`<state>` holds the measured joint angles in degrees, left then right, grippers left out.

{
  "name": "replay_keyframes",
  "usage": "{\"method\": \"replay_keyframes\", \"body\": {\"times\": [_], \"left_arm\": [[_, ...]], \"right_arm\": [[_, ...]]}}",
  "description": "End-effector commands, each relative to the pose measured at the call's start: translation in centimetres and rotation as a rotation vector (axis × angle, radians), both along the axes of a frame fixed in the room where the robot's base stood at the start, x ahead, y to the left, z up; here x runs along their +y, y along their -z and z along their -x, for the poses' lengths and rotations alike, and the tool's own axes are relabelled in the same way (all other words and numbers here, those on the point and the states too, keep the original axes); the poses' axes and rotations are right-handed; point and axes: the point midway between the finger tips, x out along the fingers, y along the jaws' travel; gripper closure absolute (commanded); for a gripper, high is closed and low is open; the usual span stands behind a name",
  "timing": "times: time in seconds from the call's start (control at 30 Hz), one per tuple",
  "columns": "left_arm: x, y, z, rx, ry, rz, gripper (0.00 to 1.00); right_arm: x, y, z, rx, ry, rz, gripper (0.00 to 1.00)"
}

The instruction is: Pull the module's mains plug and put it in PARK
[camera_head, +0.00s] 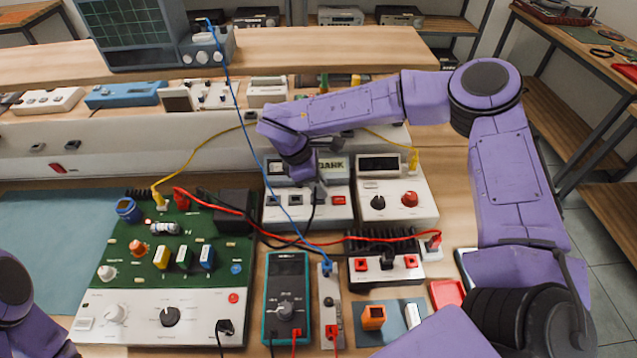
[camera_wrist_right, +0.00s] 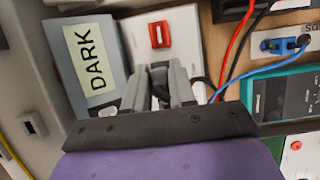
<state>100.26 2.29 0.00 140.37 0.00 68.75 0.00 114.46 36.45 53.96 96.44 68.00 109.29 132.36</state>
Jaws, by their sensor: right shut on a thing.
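A white socket strip (camera_head: 308,211) stands at the middle of the bench, with dark sockets on top and a red switch (camera_head: 338,200). A black plug (camera_head: 318,196) with a black cord is at the strip; the cord runs down and left toward the green circuit module (camera_head: 196,272). My right gripper (camera_wrist_right: 161,84) is shut on the dark plug, which is mostly hidden between the fingers in the right wrist view. I cannot tell whether the plug is fully seated. A grey box with a label reading DARK (camera_wrist_right: 91,59) is beside the fingers. My left gripper is out of view.
A teal multimeter (camera_head: 286,290), a terminal block (camera_head: 385,266) and a white unit with knobs (camera_head: 396,207) crowd the area. Red, blue and yellow leads (camera_head: 236,110) cross near my right arm.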

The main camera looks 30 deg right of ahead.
Motion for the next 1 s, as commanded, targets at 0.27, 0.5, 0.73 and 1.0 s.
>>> {"method": "replay_keyframes", "body": {"times": [0.27,0.5,0.73,1.0], "left_arm": [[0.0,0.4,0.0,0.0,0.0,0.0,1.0],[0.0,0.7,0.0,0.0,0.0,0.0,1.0],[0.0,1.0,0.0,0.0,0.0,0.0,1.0],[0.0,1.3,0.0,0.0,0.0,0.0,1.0]], "right_arm": [[0.0,0.4,0.0,0.0,0.0,0.0,1.0],[0.0,0.7,0.0,0.0,0.0,0.0,1.0],[0.0,1.0,0.0,0.0,0.0,0.0,1.0],[0.0,1.3,0.0,0.0,0.0,0.0,1.0]]}}
